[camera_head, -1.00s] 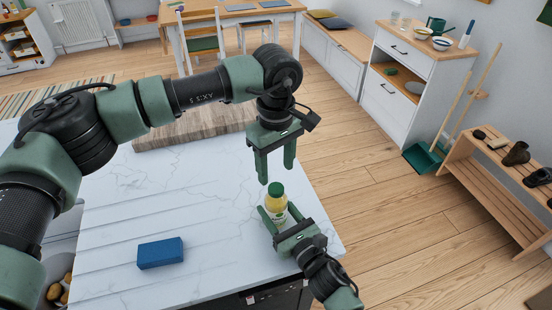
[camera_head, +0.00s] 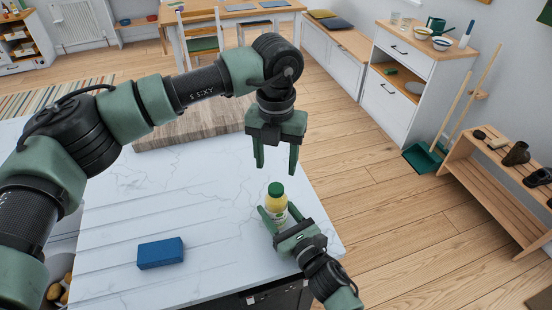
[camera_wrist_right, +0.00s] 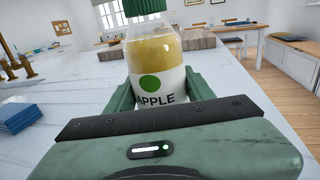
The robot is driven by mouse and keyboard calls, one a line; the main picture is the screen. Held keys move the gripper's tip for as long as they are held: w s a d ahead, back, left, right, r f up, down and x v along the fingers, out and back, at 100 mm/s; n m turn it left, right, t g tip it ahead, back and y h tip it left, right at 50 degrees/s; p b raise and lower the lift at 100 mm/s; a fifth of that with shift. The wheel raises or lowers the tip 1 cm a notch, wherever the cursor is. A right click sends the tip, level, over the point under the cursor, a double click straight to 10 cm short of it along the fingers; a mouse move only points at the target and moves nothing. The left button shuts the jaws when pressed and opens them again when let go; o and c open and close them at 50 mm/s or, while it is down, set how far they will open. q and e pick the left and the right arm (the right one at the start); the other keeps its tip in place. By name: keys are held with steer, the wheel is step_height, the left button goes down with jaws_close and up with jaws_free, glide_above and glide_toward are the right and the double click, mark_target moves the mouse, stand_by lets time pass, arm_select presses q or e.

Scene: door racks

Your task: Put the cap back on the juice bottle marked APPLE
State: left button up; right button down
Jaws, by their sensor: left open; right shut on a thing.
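The juice bottle (camera_head: 275,204) stands upright near the right edge of the counter. Its yellow juice and APPLE label with a green dot show in the right wrist view (camera_wrist_right: 155,60). A green cap (camera_head: 276,189) sits on the bottle's top; in the right wrist view the cap (camera_wrist_right: 144,7) is cut off by the upper edge. My right gripper (camera_head: 278,212) is shut on the bottle's lower body. My left gripper (camera_head: 276,167) points down, open and empty, just above the cap and apart from it.
A blue block (camera_head: 160,252) lies on the white marble counter (camera_head: 120,215), left of the bottle. A wooden board (camera_head: 195,128) lies at the counter's far side. The counter's right edge is close to the bottle. The counter between block and board is clear.

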mark_target(276, 188)
arm_select(q)
steer(key=shift+r+n, duration=0.1)
steer(key=shift+n, duration=1.1)
steer(key=shift+f, duration=4)
jaws_close()
